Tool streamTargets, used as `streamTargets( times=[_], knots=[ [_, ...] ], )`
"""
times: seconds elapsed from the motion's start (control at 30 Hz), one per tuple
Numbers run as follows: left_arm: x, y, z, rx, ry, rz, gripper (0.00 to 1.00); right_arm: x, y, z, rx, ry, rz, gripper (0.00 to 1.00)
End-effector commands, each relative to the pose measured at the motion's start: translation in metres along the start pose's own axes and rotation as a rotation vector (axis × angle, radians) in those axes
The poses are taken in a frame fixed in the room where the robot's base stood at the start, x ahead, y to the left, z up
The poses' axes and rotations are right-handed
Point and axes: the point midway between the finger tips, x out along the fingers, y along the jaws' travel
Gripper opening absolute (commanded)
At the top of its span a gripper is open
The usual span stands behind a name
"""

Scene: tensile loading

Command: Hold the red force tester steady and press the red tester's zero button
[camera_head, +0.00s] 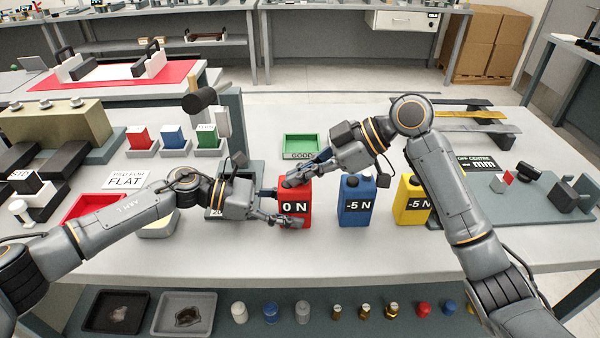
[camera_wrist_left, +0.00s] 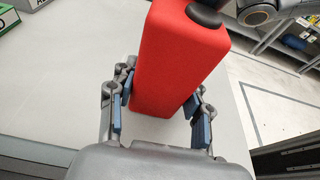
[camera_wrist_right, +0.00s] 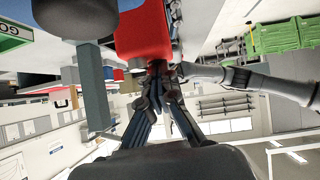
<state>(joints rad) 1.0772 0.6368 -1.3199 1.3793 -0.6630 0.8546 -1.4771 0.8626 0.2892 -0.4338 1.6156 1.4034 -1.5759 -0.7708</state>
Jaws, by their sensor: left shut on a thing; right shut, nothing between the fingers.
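The red force tester (camera_head: 295,190) stands upright on the bench, and its display reads 0 N. My left gripper (camera_head: 278,206) is shut on its body from the left, one finger on each side. The left wrist view shows the red body (camera_wrist_left: 175,65) between the two fingers (camera_wrist_left: 161,115), with a dark round button (camera_wrist_left: 205,14) on its top. My right gripper (camera_head: 291,182) is shut and empty, its fingertips at the tester's top. In the right wrist view the closed fingertips (camera_wrist_right: 163,78) are close against the red body (camera_wrist_right: 142,36). I cannot tell if they press the button.
A blue tester (camera_head: 356,198) and a yellow tester (camera_head: 410,200), both reading -5 N, stand to the right, the yellow one partly behind my right arm. A green tray (camera_head: 303,143) lies behind the red tester. The bench front before the testers is clear.

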Motion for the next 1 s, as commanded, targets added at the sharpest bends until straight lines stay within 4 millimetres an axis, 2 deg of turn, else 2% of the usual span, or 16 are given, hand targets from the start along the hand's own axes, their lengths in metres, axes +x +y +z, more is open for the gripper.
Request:
streamTargets(
  times=[0.17, 0.3, 0.5, 0.7, 1.0],
  knots=[
    [0.001, 0.0, 0.0, -0.002, -0.001, 0.0, 0.31, -0.03, 0.001, -0.027, -0.012, 0.011, 0.014, 0.0],
    [0.0, 0.001, 0.0, -0.002, 0.0, 0.002, 0.31, -0.067, 0.001, -0.026, -0.01, 0.012, 0.015, 0.0],
    [0.0, 0.001, -0.001, -0.002, 0.001, 0.004, 0.31, -0.106, 0.0, -0.027, -0.012, 0.015, 0.014, 0.0],
    [-0.001, 0.001, -0.001, -0.002, 0.001, 0.005, 0.31, -0.124, 0.0, -0.028, -0.014, 0.017, 0.013, 0.0],
    [-0.001, 0.002, -0.001, -0.002, 0.002, 0.006, 0.31, -0.127, 0.0, -0.028, -0.014, 0.018, 0.012, 0.0]
  ],
)
